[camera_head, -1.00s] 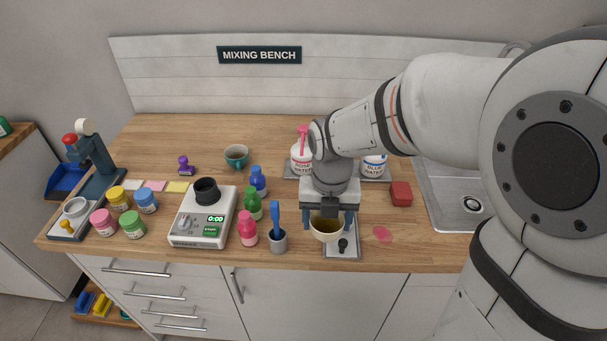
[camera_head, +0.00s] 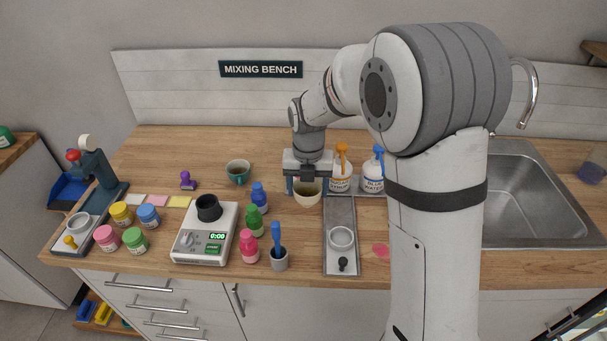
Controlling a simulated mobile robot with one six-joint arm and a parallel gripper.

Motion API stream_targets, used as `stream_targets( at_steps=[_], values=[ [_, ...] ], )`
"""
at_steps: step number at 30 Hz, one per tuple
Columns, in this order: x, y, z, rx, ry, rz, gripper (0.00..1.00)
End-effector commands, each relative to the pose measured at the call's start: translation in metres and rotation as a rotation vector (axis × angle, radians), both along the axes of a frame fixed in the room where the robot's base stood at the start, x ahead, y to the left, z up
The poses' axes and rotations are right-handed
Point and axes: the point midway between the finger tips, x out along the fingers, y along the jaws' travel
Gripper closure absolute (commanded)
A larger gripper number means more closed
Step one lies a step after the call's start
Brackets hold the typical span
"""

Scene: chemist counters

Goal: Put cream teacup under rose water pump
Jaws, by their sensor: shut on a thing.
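The cream teacup (camera_head: 307,197) is between the fingers of my gripper (camera_head: 307,186), which is shut on it. Cup and gripper are at the back middle of the counter, left of the sugar syrup bottle (camera_head: 340,180). I cannot tell whether the cup touches the surface under it. The rose water pump is hidden behind my gripper and arm, so its spout and how the cup lies under it cannot be seen.
The blue water pump bottle (camera_head: 372,180) stands right of the syrup. A narrow grey tray (camera_head: 340,213) with a white ring lies in front. Green (camera_head: 254,221), blue (camera_head: 259,196) and pink (camera_head: 249,246) bottles stand left. A teal cup (camera_head: 238,171) sits farther back left.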

Motion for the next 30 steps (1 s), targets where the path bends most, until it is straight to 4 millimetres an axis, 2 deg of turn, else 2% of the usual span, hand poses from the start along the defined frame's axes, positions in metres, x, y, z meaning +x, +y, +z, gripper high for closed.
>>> stream_targets(
  at_steps=[12, 30],
  values=[
    [0.043, 0.013, 0.001, 0.000, 0.000, -0.001, 0.62],
    [0.041, 0.012, -0.013, 0.000, -0.002, -0.003, 0.62]
  ],
)
